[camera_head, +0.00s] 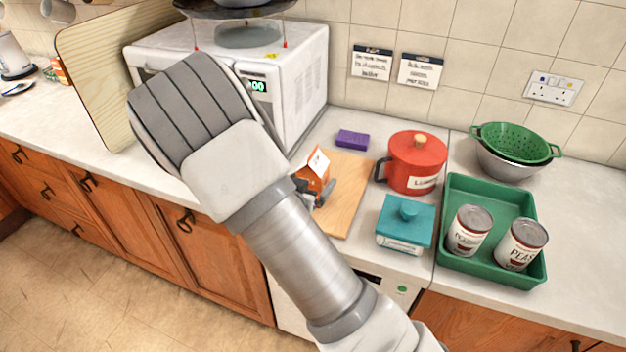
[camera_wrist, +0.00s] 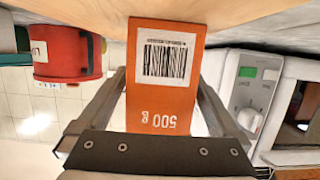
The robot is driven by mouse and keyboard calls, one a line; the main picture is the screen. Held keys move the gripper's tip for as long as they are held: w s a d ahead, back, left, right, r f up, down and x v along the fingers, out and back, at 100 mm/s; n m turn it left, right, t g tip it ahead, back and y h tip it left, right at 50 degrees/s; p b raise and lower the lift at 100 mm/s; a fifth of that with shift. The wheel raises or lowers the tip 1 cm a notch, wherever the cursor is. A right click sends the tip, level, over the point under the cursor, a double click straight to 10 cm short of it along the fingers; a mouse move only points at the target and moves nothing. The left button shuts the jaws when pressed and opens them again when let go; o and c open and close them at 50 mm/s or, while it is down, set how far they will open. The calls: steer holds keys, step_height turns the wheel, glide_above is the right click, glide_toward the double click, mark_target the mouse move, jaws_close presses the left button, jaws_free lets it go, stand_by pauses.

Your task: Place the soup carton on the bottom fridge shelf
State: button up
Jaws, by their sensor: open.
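The orange soup carton (camera_head: 313,172) stands on a wooden board on the counter. It has a white gabled top and is partly hidden behind my arm. In the wrist view the carton (camera_wrist: 163,85) fills the middle, with a barcode label and "500" text facing me. My gripper (camera_wrist: 160,105) is open, with one finger on each side of the carton. In the head view only a dark part of my gripper (camera_head: 318,196) shows beside the carton. I cannot tell whether the fingers touch it. No fridge shelf is in view.
A red lidded canister (camera_head: 416,163), a teal box (camera_head: 404,225) and a purple sponge (camera_head: 352,139) are near the wooden board (camera_head: 346,205). A green tray (camera_head: 460,190) holds two cans. A white microwave (camera_head: 300,85) stands behind my arm.

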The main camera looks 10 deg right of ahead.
mark_target(315, 166)
jaws_close()
steer(key=shift+r, duration=0.1)
steer(key=shift+r, duration=0.15)
stand_by(0.3)
steer(key=shift+r, duration=0.45)
step_height(315, 166, up, 3)
steer(key=shift+s+d+r, duration=0.1)
steer(key=shift+d+r, duration=0.05)
steer(key=s+d+r, duration=0.6)
steer(key=s+d, duration=0.1)
steer(key=d, duration=0.2)
steer(key=a+f+n+y, duration=0.1)
steer(key=a, duration=0.2)
steer(key=w+a+f+n+t+y, duration=0.1)
steer(key=a, duration=0.1)
steer(key=w+a+f+n+y, duration=0.1)
steer(key=a+f+y, duration=0.1)
steer(key=a, duration=0.1)
steer(key=shift+w+a+t, duration=0.15)
steer(key=shift+a+t, duration=0.2)
steer(key=shift+t, duration=0.05)
steer(key=shift+a, duration=0.2)
